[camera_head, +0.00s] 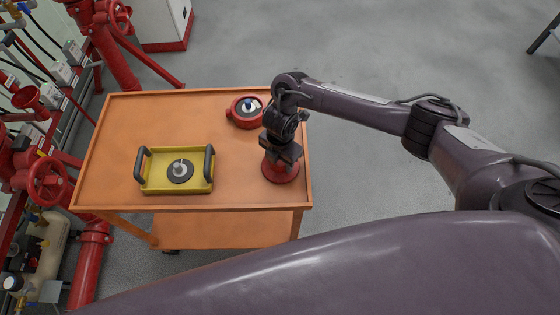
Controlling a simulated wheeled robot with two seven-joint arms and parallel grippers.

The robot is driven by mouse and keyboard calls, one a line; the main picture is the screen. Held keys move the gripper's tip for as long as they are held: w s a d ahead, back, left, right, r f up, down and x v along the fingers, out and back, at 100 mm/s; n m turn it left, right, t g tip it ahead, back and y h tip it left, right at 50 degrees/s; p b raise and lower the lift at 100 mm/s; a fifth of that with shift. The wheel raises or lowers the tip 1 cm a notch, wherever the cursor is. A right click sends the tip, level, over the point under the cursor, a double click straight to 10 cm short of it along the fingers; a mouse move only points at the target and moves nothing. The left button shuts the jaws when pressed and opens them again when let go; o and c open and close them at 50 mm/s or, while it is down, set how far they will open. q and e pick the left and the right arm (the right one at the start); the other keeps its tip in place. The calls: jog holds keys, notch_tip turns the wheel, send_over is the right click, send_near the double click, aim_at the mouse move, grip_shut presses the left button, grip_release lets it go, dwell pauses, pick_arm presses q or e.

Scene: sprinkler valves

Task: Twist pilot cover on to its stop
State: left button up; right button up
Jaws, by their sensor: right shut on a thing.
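My right gripper (281,158) points down at the right side of the orange cart and is shut on a red round part, which I take to be the pilot cover (281,173). The wrist hides most of its top. Only its wide red lower rim shows, at the cart's top. I cannot tell whether it is one piece or a cover seated on a body below. A second red round housing (233,113), with a dark inside and a silver and blue centre piece (249,105), stands just behind the wrist. My left gripper is not in view.
The orange cart (118,122) has a raised rim. A yellow tray (150,187) with two black handles stands on it, holding a black disc with a silver knob (179,169). Red pipes and valves (47,180) line the left. The cart's middle and back left are clear.

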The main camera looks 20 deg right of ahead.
jog(key=shift+r+p, duration=1.9)
jog(key=shift+r, duration=0.15)
jog(key=shift+f, duration=0.1)
